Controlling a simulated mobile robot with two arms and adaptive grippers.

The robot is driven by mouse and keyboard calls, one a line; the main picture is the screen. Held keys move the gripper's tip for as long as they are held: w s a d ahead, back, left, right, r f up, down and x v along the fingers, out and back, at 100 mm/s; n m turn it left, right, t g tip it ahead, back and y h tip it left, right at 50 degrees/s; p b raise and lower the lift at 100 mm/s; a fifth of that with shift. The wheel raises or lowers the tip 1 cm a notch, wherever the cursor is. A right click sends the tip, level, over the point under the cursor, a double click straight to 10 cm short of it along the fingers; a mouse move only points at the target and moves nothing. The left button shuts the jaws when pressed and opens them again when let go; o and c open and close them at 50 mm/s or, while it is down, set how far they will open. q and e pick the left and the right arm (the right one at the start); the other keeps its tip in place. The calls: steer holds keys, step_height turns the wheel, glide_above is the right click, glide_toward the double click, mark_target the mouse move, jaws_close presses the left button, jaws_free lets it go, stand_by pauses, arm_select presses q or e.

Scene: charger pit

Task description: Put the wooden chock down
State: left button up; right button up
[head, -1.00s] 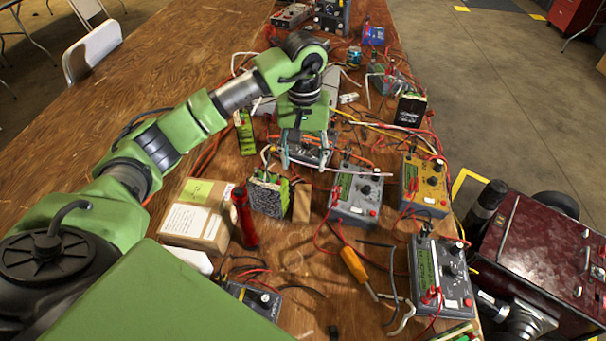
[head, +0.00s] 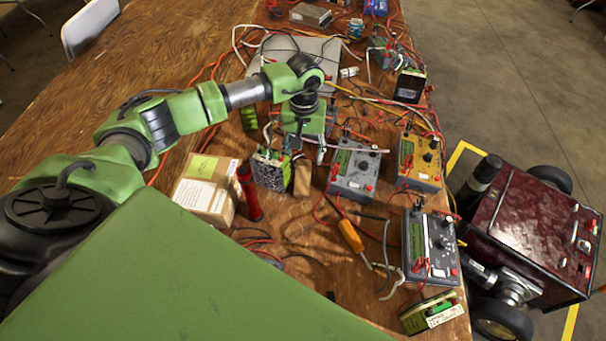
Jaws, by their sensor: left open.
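The wooden chock (head: 302,179), a small tan block, stands on the wooden table (head: 190,75) beside a battery pack with a black-and-white patterned face (head: 270,170). My left gripper (head: 308,148) is above the table, just behind the chock in the picture. Its jaws are open and nothing shows between them. The chock looks free of the fingers, but the exact gap is hard to tell. My right gripper is not in view.
A grey meter (head: 354,170) stands close right of the chock, with a yellow meter (head: 420,160) beyond. A red cylinder (head: 249,192) and a cardboard box (head: 206,190) stand left. Loose cables cover much of the table's right side. A dark red wheeled machine (head: 535,235) is on the floor.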

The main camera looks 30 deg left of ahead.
mark_target(304, 160)
arm_select(q)
step_height(304, 160, down, 4)
steer(key=shift+f+p, duration=0.1)
steer(key=shift+p, duration=0.4)
steer(key=c, duration=1.4)
steer(key=shift+o, duration=0.2)
steer(key=shift+r, duration=0.2)
step_height(304, 160, up, 18)
steer(key=b, duration=0.4)
steer(key=s+d+m, duration=0.5)
steer(key=s+d, duration=0.6)
steer(key=s, duration=0.5)
steer(key=shift+s, duration=0.3)
steer(key=shift+d+f, duration=0.1)
